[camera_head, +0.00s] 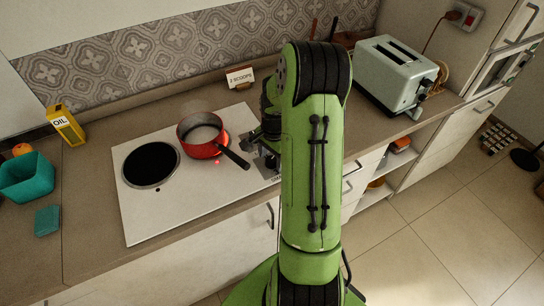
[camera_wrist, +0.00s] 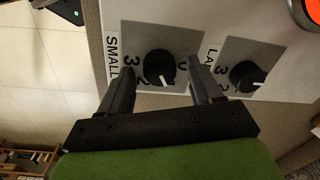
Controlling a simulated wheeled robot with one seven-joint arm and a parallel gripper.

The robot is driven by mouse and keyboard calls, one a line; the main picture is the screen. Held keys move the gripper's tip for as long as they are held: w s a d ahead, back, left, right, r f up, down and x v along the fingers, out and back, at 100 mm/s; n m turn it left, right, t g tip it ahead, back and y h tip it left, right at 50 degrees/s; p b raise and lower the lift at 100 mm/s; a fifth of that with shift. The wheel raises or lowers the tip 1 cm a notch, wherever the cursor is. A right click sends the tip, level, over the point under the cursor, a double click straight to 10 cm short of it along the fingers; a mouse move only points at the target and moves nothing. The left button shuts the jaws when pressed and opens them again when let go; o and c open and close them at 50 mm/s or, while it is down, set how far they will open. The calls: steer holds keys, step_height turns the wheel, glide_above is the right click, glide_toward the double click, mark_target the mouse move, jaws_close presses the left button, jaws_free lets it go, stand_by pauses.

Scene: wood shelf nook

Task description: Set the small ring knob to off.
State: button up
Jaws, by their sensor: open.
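The small ring knob (camera_wrist: 159,66) is round and black, on a grey panel marked SMALL in the wrist view. Its white pointer line is at its lower right in the picture, with 2 and 3 on its left and a 0 on its right. My gripper (camera_wrist: 162,62) is open, with one finger on each side of this knob; I cannot tell whether either touches it. In the head view my arm hides the knob. The white hob (camera_head: 135,215) bears a dark ring (camera_head: 151,165) and a red-glowing ring (camera_head: 226,139) under a red pot (camera_head: 198,150).
The large ring knob (camera_wrist: 246,76) sits close to my right finger in the wrist view. The pot's black handle (camera_head: 234,158) points toward my arm. An oil box (camera_head: 66,125) and teal bin (camera_head: 27,178) stand left; a toaster (camera_head: 393,75) stands right.

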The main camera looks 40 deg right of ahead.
steer(key=c, duration=1)
steer(key=shift+c, duration=0.2)
steer(key=shift+n, duration=0.4)
steer(key=n, duration=0.5)
steer(key=shift+w, duration=0.1)
steer(key=n+b, duration=0.1)
steer(key=n, duration=0.5)
steer(key=shift+w+y, duration=0.1)
steer(key=shift+y, duration=0.2)
steer(key=o, duration=1)
